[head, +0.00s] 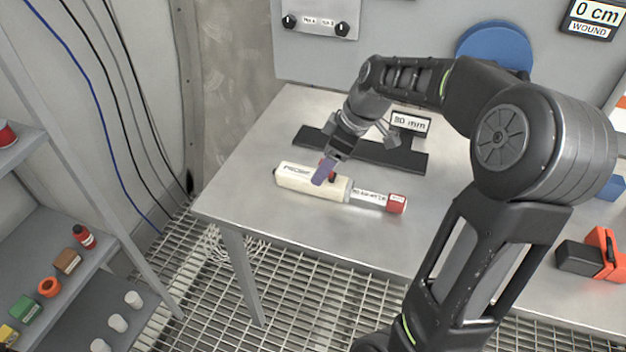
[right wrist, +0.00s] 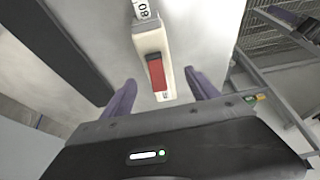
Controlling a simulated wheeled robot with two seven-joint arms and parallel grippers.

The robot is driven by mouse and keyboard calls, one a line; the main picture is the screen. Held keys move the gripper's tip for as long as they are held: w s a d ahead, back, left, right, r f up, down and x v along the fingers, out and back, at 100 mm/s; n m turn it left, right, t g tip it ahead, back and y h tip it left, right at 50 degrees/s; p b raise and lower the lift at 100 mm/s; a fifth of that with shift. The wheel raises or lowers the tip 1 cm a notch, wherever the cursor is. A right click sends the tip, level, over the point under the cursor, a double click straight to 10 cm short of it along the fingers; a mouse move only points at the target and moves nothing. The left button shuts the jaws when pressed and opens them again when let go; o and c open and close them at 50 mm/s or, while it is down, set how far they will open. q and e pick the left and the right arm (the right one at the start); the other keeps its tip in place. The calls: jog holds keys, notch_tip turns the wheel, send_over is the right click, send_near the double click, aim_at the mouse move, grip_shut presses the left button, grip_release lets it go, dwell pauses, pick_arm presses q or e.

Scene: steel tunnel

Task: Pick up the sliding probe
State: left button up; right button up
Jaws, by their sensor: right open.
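The sliding probe lies on the steel table, with a cream body (head: 300,180), a printed scale strip (head: 369,196) and a red end block (head: 397,203) to the right. In the right wrist view its cream body (right wrist: 149,40) runs up from between the fingers, with a red slider (right wrist: 156,72) on top. My right gripper (head: 327,172) is at the probe's body from above; one purple finger covers part of it. In the wrist view the right gripper (right wrist: 162,92) is open, its fingers on either side of the body with gaps. Purple parts at that view's upper right may be my left gripper (right wrist: 291,22).
A black stand (head: 402,160) with an "80 mm" sign (head: 410,123) sits just behind the probe. A blue disc (head: 495,45) is at the back. Orange and black items (head: 592,256) lie at right. A shelf (head: 60,275) with small items stands left, beyond floor grating.

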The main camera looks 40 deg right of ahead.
aim_at(297, 177)
jog(key=shift+x, duration=0.75)
jog(key=shift+p+x, duration=0.55)
jog(key=shift+x, duration=2.1)
jog(key=shift+w, duration=0.1)
jog(key=shift+r, duration=0.1)
grip_shut()
